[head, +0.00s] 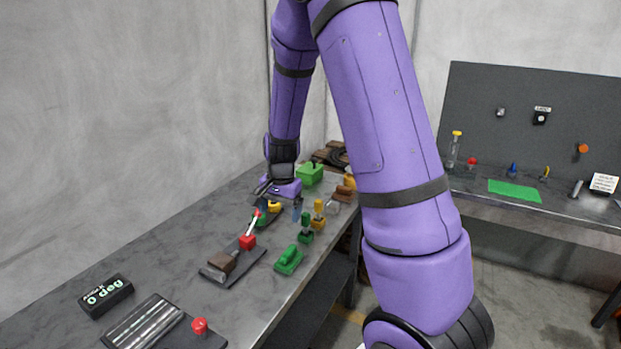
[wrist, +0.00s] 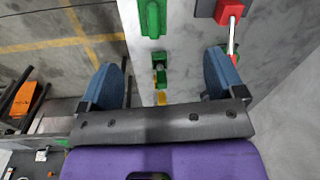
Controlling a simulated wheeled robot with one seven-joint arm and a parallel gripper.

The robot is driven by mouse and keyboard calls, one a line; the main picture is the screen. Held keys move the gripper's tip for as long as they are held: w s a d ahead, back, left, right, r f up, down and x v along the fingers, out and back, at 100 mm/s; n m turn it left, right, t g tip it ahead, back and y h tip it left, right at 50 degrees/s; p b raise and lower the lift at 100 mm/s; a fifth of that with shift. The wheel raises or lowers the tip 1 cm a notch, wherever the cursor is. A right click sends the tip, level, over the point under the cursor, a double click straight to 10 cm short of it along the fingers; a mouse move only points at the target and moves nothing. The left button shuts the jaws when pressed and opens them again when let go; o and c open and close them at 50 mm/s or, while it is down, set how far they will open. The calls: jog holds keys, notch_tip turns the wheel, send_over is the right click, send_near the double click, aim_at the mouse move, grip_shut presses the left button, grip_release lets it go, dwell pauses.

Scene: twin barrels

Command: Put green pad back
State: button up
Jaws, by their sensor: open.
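A green block with a raised grip (head: 288,261) sits on the near bench by its front edge. It also shows at the top of the wrist view (wrist: 152,18). A flat green sheet (head: 515,190) lies on the far bench. I cannot tell which of the two is the green pad. My gripper (head: 280,207) is open above the near bench, farther along it than the green block. In the wrist view, the blue fingers of my gripper (wrist: 165,72) stand wide apart with nothing held between them.
A red block with a lever (head: 248,241) stands left of the green block. Green and yellow upright pieces (head: 306,230) stand close by along the edge. A green box (head: 310,174) is at the back. A black box (head: 105,295) lies at the front left.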

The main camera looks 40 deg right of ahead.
jog(key=s+a+r+n+t, duration=0.1)
jog(key=s+a+r+n, duration=0.3)
jog(key=r, duration=0.5)
jog(key=s+a+r+n+t, duration=0.1)
jog(key=s+a+r+n, duration=0.15)
jog(key=s+r, duration=0.5)
jog(key=s+a+r+n+t, duration=0.1)
jog(key=s+a+r+n, duration=0.1)
jog(key=s+r, duration=0.2)
jog(key=s+a+r+n+t, duration=0.1)
jog(key=s+r+n, duration=0.2)
jog(key=s, duration=0.7)
jog(key=shift+a+r+n, duration=0.35)
jog(key=shift+a+r, duration=0.05)
jog(key=shift+r, duration=0.35)
